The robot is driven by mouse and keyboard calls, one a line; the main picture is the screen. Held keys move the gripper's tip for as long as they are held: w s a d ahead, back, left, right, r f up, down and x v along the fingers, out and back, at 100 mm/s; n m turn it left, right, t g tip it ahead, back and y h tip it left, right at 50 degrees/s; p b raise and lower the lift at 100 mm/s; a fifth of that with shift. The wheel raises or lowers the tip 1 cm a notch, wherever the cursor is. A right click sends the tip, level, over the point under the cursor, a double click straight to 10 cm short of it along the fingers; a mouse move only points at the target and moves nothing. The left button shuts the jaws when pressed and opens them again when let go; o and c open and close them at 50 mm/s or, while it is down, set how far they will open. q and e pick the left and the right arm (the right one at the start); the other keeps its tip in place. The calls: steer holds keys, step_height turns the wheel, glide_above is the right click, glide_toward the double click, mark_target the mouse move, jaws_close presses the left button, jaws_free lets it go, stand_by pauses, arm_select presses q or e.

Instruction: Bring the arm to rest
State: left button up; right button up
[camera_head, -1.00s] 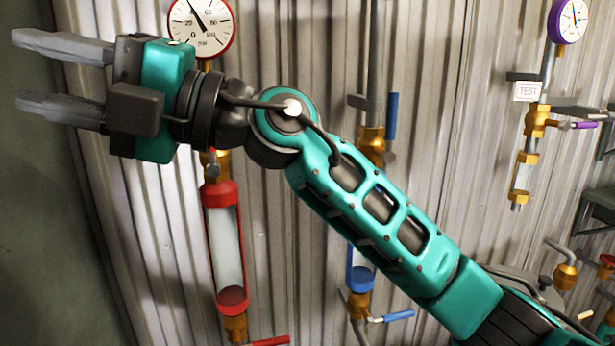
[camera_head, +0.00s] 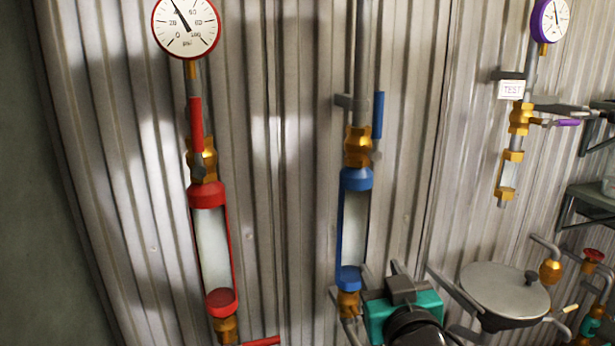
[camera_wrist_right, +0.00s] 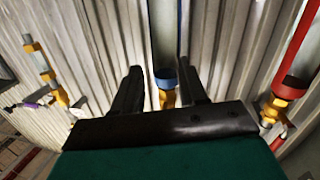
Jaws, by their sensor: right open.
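My right gripper (camera_head: 384,278) is low in the head view, right of the blue-framed sight glass's lower end. Its teal body and dark mount show, with the arm behind it cut off by the bottom edge. In the right wrist view my right gripper (camera_wrist_right: 160,69) has its two dark fingers spread apart, with nothing held. The blue sight glass's lower end (camera_wrist_right: 165,77) shows between and beyond the fingers there. I cannot tell how far off it is. My left gripper is in neither view.
A red-framed sight glass (camera_head: 213,248) and a blue-framed one (camera_head: 355,228) stand on the corrugated wall. The red lever (camera_head: 195,125) and blue lever (camera_head: 379,115) are upright; the purple lever (camera_head: 567,123) is level. A round grey lid (camera_head: 505,290) lies right of my gripper.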

steer(key=s+d+f+m+g+h, duration=0.1)
steer(key=s+d+f+g, duration=0.25)
steer(key=s+f, duration=0.35)
steer(key=s+d+f+g, duration=0.35)
steer(key=s+f, duration=0.25)
steer(key=f, duration=0.3)
steer(key=s+d+f+g, duration=0.1)
steer(key=s+f+g, duration=0.2)
steer(key=s, duration=0.4)
steer(key=s+d+f+g, duration=0.15)
steer(key=s+g, duration=0.25)
steer(key=s, duration=0.4)
steer(key=w+a+f+n+t+y, duration=0.1)
steer(key=w+a+f+t, duration=0.2)
steer(key=w+f+t, duration=0.4)
steer(key=shift+w+a+f+t+y, duration=0.2)
steer(key=shift+w+f+t+y, duration=0.2)
steer(key=shift+w+f, duration=0.75)
steer(key=shift+s+f, duration=0.2)
steer(key=shift+s, duration=0.1)
